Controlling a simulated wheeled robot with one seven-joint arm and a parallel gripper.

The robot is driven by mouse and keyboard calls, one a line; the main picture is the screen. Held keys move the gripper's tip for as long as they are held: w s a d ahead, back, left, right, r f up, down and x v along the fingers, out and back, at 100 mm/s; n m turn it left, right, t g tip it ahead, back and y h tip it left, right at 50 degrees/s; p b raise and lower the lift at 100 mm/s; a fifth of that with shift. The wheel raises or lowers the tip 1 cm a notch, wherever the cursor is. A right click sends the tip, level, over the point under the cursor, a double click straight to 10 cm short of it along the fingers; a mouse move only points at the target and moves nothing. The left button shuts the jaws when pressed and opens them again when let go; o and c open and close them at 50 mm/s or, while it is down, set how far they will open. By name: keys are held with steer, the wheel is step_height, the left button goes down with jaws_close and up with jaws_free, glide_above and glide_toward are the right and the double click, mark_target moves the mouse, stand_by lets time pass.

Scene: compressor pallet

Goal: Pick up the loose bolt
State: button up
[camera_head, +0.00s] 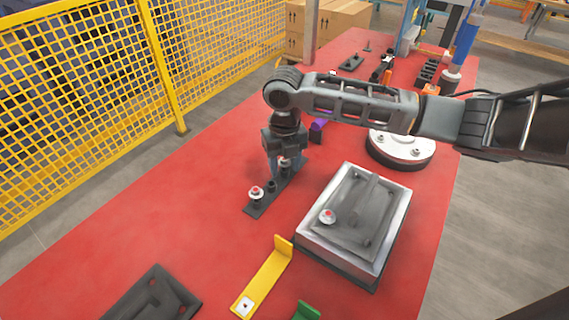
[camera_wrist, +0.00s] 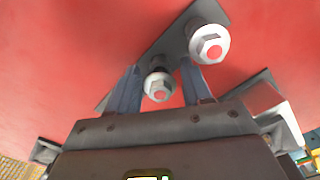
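A narrow dark rack (camera_head: 262,205) lies on the red table and holds two upright bolts with pale washers and reddish head centres. One bolt (camera_head: 256,192) stands free at its near end, and it also shows in the wrist view (camera_wrist: 209,44). The other bolt (camera_wrist: 158,87) is between the fingers of my gripper (camera_wrist: 160,68). Gaps show between it and both fingers, so the gripper looks open around it. In the head view my gripper (camera_head: 284,172) points down over the rack's far part and partly hides that bolt. A third bolt (camera_head: 327,216) sits on a grey metal block.
The grey block (camera_head: 390,228) stands close right of the rack. A yellow bracket (camera_head: 264,283) lies in front, with a dark plate (camera_head: 155,298) to its left. A round white-topped part (camera_head: 402,146) and a purple piece (camera_head: 317,128) are behind. The table's left side is clear.

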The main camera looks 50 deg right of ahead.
steer(key=c, duration=0.7)
steer(key=shift+c, duration=0.3)
steer(key=shift+r, duration=0.2)
